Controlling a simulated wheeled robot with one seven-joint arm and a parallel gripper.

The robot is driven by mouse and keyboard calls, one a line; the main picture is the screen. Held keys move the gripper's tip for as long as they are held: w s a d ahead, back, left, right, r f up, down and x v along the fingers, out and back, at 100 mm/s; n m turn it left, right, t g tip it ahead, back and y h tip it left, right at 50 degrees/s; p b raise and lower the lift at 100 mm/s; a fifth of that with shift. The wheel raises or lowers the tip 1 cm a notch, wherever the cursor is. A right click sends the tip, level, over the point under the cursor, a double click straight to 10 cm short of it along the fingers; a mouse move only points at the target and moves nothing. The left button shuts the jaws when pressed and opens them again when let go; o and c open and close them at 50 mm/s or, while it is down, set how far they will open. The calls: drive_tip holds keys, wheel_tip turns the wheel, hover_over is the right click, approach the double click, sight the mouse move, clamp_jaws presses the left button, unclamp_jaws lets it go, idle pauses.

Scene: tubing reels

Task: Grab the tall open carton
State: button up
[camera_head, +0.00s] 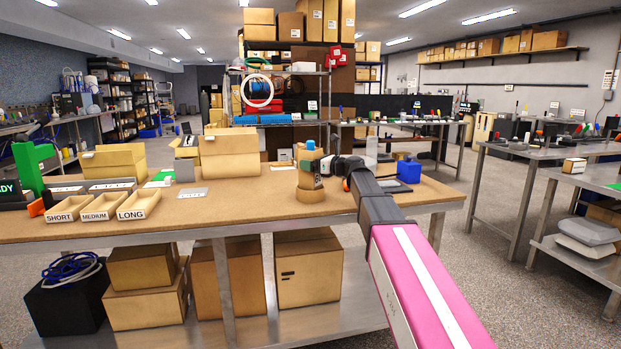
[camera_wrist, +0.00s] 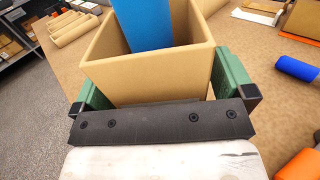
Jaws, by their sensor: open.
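The tall open carton (camera_wrist: 150,80) is tan cardboard with its open top toward the wrist camera. A blue cylinder (camera_wrist: 145,22) sticks up from inside it. In the head view the carton (camera_head: 304,158) stands on the workbench, partly hidden by my gripper (camera_head: 312,168). In the wrist view my gripper (camera_wrist: 165,85) is open, with one green finger on each side of the carton. The fingers are close to its walls; I cannot tell whether they touch. The carton's lower part is hidden in the wrist view.
A brown ring (camera_head: 311,195) sits at the carton's foot. Trays marked SHORT (camera_head: 68,209), MEDIUM (camera_head: 104,206) and LONG (camera_head: 138,205) lie at the bench's left. Wider cartons (camera_head: 230,150) stand behind. A blue object (camera_head: 408,171) is to the right. The bench (camera_head: 230,210) between trays and carton is mostly clear.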

drive_tip(key=shift+w+a, duration=0.2)
drive_tip(key=shift+a, duration=0.2)
drive_tip(key=c, duration=1.2)
